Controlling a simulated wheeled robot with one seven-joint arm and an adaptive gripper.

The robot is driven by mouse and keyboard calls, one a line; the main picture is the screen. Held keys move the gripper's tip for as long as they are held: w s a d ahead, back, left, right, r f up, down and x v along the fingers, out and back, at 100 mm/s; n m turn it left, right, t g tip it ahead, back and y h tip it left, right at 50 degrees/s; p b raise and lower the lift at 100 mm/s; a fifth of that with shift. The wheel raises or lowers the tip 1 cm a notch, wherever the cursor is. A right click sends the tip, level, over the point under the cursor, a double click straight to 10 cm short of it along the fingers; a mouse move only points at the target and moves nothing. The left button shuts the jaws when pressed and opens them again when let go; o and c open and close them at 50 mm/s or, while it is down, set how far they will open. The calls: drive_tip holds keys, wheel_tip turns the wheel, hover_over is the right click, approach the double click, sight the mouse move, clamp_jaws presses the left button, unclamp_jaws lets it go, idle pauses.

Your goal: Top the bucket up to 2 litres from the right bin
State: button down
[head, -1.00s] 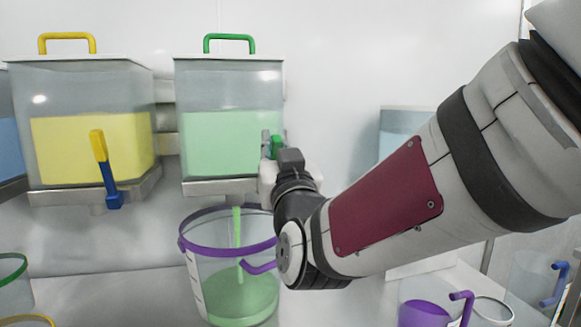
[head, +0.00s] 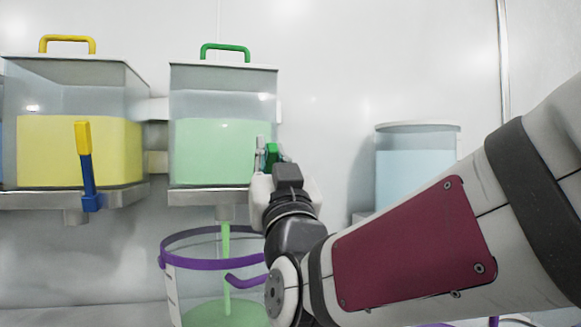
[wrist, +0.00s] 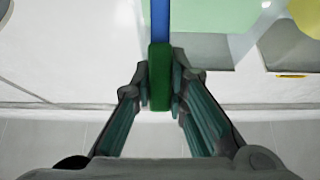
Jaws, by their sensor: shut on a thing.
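The right bin (head: 222,150) is a clear box with a green top handle, part full of pale green material. My gripper (head: 266,158) is shut on the green grip (head: 272,152) of its lever. The wrist view shows this grip (wrist: 159,62) between both fingers, with the blue lever (wrist: 161,18) beyond it. A green stream (head: 226,255) falls from the outlet under the bin into the bucket (head: 190,285). The bucket is clear with a purple rim and holds green material (head: 222,314). Its bottom is cut off and my arm covers its right side, so I cannot read the level.
A yellow-filled bin (head: 75,150) with its own blue-and-yellow lever (head: 86,165) stands to the left. A pale blue cylindrical container (head: 415,155) stands behind my arm at the right. A purple curved handle (head: 245,283) sticks up at the bucket.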

idle(0.4)
drive_tip(key=c, duration=1.6)
unclamp_jaws()
drive_tip(key=shift+o, duration=0.2)
drive_tip(key=shift+s, duration=0.1)
drive_tip(key=v, duration=0.7)
drive_tip(key=shift+s+f, duration=0.15)
drive_tip(key=shift+f, duration=0.05)
drive_tip(key=shift+d, duration=0.1)
drive_tip(key=shift+c, duration=0.6)
